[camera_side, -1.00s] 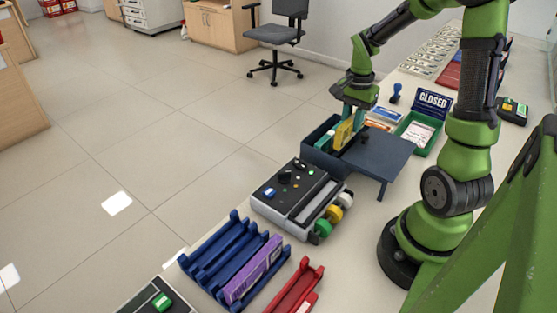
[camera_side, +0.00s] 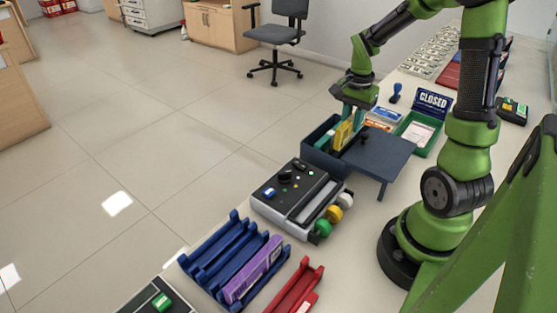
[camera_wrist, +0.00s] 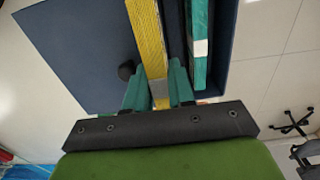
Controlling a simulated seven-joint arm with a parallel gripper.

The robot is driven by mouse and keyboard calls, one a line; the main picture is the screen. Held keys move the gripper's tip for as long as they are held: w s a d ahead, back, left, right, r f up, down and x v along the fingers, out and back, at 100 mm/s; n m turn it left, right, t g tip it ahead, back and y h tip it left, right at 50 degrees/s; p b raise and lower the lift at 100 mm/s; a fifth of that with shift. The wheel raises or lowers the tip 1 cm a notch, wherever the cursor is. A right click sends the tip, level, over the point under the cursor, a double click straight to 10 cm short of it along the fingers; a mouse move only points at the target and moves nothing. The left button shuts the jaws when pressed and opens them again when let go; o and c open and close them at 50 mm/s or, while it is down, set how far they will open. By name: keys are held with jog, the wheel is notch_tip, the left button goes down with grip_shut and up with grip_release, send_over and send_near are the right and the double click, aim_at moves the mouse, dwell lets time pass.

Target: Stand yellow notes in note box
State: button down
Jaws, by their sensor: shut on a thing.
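My gripper (camera_side: 353,115) is shut on the yellow notes (camera_side: 343,137), which stand upright on edge. The wrist view shows the yellow notes (camera_wrist: 147,38) between the two teal fingers of my gripper (camera_wrist: 158,86). The notes' lower part is inside the dark blue note box (camera_side: 317,158), whose front wall hides their bottom edge. I cannot tell whether they touch its floor. A green bundle with a pale band (camera_wrist: 200,48) stands in the box beside the yellow notes, apart from them in the wrist view.
The box's dark blue lid or side panel (camera_side: 385,152) spreads to its right, with a black knob (camera_wrist: 126,70) near the yellow notes. A green tray (camera_side: 419,134) and CLOSED sign (camera_side: 433,103) stand behind. A grey machine (camera_side: 300,195) and blue rack (camera_side: 213,250) are in front.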

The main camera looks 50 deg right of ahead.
aim_at(351, 137)
jog(key=shift+f, duration=2.85)
jog(key=c, duration=0.9)
grip_release()
jog(key=shift+s, duration=0.1)
jog(key=shift+s, duration=0.1)
jog(key=shift+r, duration=3.55)
jog(key=shift+w, duration=0.2)
